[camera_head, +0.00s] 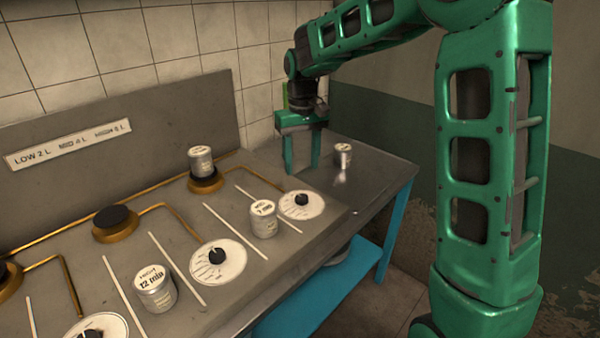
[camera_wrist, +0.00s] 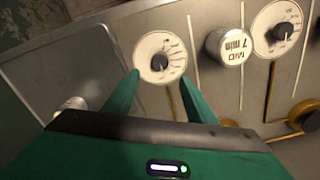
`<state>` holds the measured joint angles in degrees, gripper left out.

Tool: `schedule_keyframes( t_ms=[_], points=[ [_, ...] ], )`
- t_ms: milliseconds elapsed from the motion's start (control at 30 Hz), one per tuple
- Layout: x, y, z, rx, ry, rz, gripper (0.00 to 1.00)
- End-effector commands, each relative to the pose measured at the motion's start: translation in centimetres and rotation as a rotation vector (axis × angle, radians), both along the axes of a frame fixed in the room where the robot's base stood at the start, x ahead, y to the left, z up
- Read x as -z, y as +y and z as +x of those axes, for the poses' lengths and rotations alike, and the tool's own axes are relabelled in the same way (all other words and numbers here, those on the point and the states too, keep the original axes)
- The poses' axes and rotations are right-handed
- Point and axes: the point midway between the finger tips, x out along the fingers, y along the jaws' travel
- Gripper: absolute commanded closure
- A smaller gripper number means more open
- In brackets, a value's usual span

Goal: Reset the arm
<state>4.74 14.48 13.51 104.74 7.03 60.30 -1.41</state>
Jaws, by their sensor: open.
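My green arm reaches from the right over the metal counter in the head view. My gripper (camera_head: 301,150) hangs with its fingers pointing down near the back right of the counter, left of a small metal can (camera_head: 343,155). In the wrist view my gripper (camera_wrist: 152,85) has its two green fingers spread, with nothing between them but the counter and a white dial (camera_wrist: 160,58) beyond the tips. The can by the gripper shows partly at the lower left of the wrist view (camera_wrist: 72,106).
A can (camera_head: 201,160) stands on the back burner. A can marked 7 min (camera_head: 263,218) and a can marked 12 min (camera_head: 155,288) stand beside dials (camera_head: 218,260) on the panel. A tiled wall (camera_head: 180,40) is behind. A blue shelf (camera_head: 315,290) is below the counter.

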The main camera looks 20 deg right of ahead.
Motion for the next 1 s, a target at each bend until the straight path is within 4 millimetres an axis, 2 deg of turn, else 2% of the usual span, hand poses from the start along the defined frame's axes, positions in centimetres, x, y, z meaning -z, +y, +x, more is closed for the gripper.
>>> schedule_keyframes(
  t_ms=[467,567,633,767,1000],
  points=[
    [-0.3,0.0,0.0,0.0,0.0,0.0,0.49],
    [-0.5,-0.5,-0.5,0.009,-0.001,-0.005,0.49],
    [-0.9,-1.6,-1.5,0.029,-0.002,-0.015,0.49],
    [-2.0,-5.3,-5.3,0.102,-0.005,-0.044,0.49],
    [-3.3,-12.2,-15.6,0.284,-0.004,-0.076,0.49]
  ],
)
